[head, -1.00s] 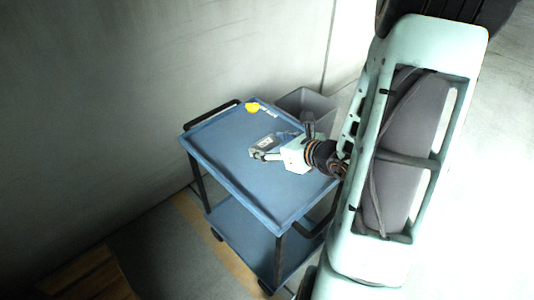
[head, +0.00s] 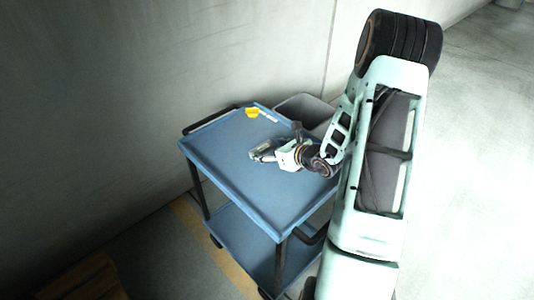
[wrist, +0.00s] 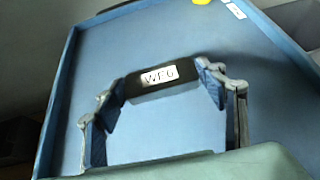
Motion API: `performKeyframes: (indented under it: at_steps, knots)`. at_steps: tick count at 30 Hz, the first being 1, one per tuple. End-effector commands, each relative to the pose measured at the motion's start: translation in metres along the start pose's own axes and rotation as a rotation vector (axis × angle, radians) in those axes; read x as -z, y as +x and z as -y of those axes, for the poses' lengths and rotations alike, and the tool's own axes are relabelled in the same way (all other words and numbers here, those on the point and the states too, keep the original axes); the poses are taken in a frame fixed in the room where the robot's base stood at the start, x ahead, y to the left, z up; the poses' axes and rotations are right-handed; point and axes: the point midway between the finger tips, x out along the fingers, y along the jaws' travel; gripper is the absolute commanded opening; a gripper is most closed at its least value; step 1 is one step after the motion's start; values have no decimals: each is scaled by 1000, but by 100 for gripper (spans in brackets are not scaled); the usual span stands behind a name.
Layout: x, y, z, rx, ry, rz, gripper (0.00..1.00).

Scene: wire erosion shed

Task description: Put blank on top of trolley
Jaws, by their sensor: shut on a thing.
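The blank (wrist: 160,80) is a dark block with a white label that seems to read "WE6". My gripper (wrist: 165,85) is shut on it, one finger at each end, in the wrist view. In the head view my gripper (head: 263,153) is over the blue top tray of the trolley (head: 225,155), and the blank is hard to make out there. The blank is over the tray surface; I cannot tell whether it touches it.
A yellow item (head: 251,113) and a small white label (wrist: 236,10) lie at the tray's far edge. A grey bin (head: 303,108) stands behind the trolley, near the wall. The trolley's lower shelf (head: 245,245) looks empty. The left and front of the top tray are clear.

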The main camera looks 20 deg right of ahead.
Motion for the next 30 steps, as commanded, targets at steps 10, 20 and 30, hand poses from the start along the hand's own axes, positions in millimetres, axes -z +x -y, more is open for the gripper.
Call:
performKeyframes:
  at_steps: [10,20,30]
  knots:
    - [12,7,0,1,-2,5,23]
    - [16,9,0,1,0,1,83]
    - [15,8,0,1,0,1,83]
